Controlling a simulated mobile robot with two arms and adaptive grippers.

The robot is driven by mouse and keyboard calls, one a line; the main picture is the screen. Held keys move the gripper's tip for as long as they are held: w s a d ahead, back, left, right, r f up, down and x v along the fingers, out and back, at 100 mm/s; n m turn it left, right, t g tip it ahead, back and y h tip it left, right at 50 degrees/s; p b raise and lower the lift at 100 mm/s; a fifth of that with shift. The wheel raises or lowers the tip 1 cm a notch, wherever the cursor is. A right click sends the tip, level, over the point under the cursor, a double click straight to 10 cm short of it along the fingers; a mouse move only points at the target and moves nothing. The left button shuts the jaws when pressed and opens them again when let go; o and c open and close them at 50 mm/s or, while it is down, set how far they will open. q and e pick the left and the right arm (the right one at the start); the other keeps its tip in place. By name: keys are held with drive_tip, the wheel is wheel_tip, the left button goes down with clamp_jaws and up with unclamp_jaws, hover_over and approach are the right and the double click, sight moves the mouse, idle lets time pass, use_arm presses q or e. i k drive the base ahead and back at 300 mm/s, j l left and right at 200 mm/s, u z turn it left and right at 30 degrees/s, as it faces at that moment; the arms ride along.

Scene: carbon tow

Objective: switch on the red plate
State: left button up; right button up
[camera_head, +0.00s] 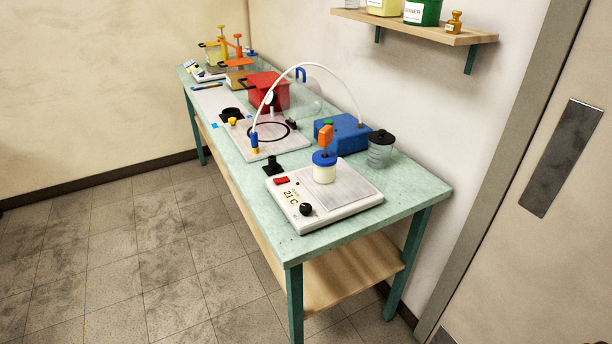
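A white hot plate (345,199) stands at the near end of the green table. Its front panel has a small red switch (281,180), a display reading about 21 C (291,194) and a black knob (306,209). I cannot tell from here which way the switch is set. A white jar with a blue lid (324,168) and an orange top piece stands on the plate. No plate with a red surface shows. Neither of my grippers is in view.
Behind the hot plate are a blue box (345,133), a clear jar with a black lid (380,151), a red container (269,91) and an arching white hose (300,65). A wooden shelf (420,28) hangs on the wall. The floor left of the table is clear.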

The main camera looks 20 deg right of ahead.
sight(284, 180)
drive_tip(key=j, duration=1.35)
